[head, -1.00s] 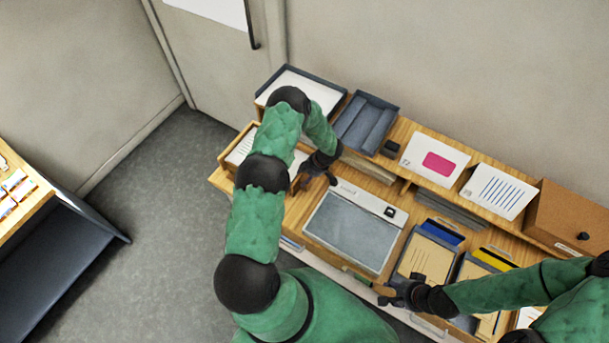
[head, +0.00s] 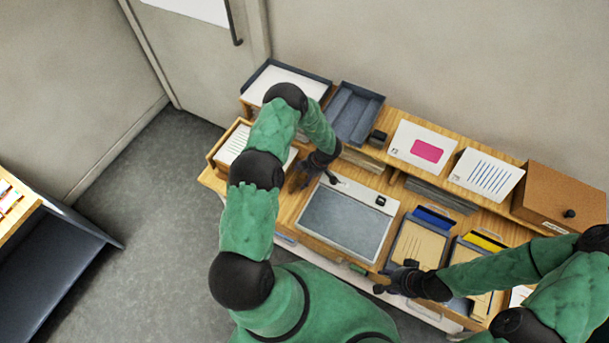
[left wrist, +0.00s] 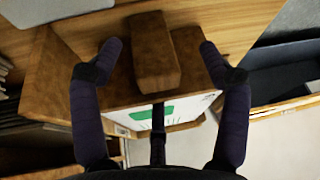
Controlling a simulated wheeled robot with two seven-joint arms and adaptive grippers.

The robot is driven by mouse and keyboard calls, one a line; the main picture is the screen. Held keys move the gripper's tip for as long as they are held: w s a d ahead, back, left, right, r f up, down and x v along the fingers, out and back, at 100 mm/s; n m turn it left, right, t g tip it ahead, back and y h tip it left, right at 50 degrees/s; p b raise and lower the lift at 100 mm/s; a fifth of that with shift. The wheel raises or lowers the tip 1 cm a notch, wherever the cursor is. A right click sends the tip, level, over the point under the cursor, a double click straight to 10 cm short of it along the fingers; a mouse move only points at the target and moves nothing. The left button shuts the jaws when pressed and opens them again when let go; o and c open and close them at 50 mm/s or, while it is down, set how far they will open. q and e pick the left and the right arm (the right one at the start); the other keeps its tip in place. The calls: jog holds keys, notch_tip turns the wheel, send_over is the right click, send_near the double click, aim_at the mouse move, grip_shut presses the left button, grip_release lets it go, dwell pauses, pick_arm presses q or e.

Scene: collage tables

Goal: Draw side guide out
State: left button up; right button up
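In the head view the left gripper (head: 316,181) is low over the table at the upper left corner of a grey-topped white board (head: 345,220), and the block is not clear there. My right gripper (head: 391,284) is by the table's front edge; its finger opening is unclear.
A wooden tray of papers (head: 238,142) is left of the left gripper. Dark trays (head: 355,112), cards (head: 423,149) and a brown box (head: 563,200) line the raised back shelf. Trays with tan envelopes (head: 419,245) are at the right.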

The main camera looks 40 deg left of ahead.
pick_arm(q)
jog(key=shift+w, duration=0.15)
jog(key=shift+r, duration=0.25)
jog(key=v, duration=1.1)
jog(key=shift+d+r, duration=0.2)
